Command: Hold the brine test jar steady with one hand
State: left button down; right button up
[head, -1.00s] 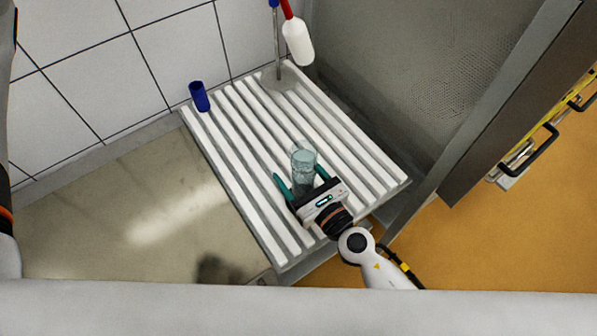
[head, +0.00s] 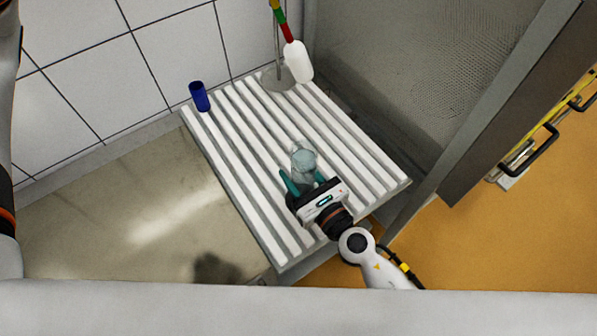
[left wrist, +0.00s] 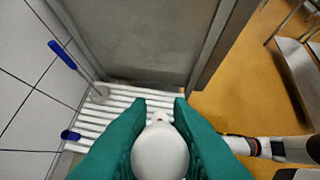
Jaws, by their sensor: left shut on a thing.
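The clear brine test jar (head: 303,158) stands upright on the white slatted rack in the head view. My right gripper (head: 304,177) comes from the lower right, with one teal finger on each side of the jar. I cannot tell if both fingers touch it. In the left wrist view, my left gripper (left wrist: 160,108) is shut on a hydrometer, its rounded white bulb (left wrist: 160,152) showing between the fingers. In the head view the hydrometer (head: 298,62) hangs at the top, white bulb down with a banded stem; the left gripper is out of that view.
The slatted rack (head: 240,185) has a dark blue cup (head: 199,97) at its left corner and a stand with a round base (head: 278,80) at the back. A tiled wall (head: 75,65) and a grey panel (head: 400,70) close off the back.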

aim_at(291, 68)
pick_arm(q)
jog(key=shift+f, duration=5.1)
jog(key=c, duration=1.2)
grip_release()
jog(key=shift+c, duration=0.2)
jog(key=v, duration=1.2)
pick_arm(e)
jog(key=o, duration=1.4)
